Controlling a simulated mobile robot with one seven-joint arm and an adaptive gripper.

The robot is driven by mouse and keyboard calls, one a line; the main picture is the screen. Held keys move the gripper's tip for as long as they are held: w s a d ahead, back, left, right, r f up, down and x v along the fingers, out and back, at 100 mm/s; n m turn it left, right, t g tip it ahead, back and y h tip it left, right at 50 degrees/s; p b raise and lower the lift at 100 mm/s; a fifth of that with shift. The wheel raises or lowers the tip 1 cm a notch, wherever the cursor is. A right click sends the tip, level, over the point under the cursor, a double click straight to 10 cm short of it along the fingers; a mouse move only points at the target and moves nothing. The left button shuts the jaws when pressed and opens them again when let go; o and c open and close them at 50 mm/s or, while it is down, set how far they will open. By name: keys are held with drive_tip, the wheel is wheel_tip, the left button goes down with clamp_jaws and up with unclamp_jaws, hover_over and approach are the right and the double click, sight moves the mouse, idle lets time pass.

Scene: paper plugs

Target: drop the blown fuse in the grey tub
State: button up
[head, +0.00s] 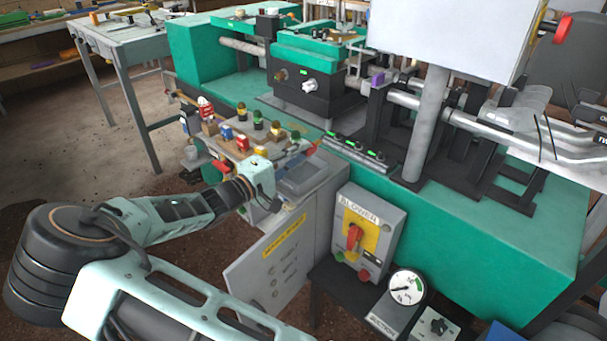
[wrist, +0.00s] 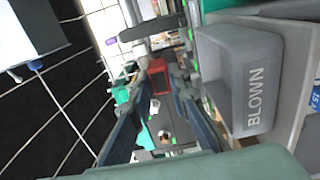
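A grey tub (wrist: 232,75) marked BLOWN fills the right side of the wrist view, beside my fingers. In the head view, the grey tub (head: 302,178) appears to sit on top of the grey cabinet. My gripper (wrist: 158,84) points away from the wrist camera, its two dark fingers closed in on a small red block, which seems to be the fuse (wrist: 157,75). The tub is to the right of the fingers, apart from the red block. In the head view my gripper is small, and a red bit (head: 311,148) shows near its end. The tub's inside is not clearly visible.
A wooden rack (head: 235,140) of coloured plugs stands just left and behind my gripper. The green machine (head: 480,230) lies to the right. A blower switch box (head: 368,232) and a suction gauge (head: 406,287) stand in front. An open cabinet door (head: 272,262) hangs below.

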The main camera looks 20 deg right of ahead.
drive_tip(key=o, duration=0.5)
drive_tip(key=v, duration=1.2)
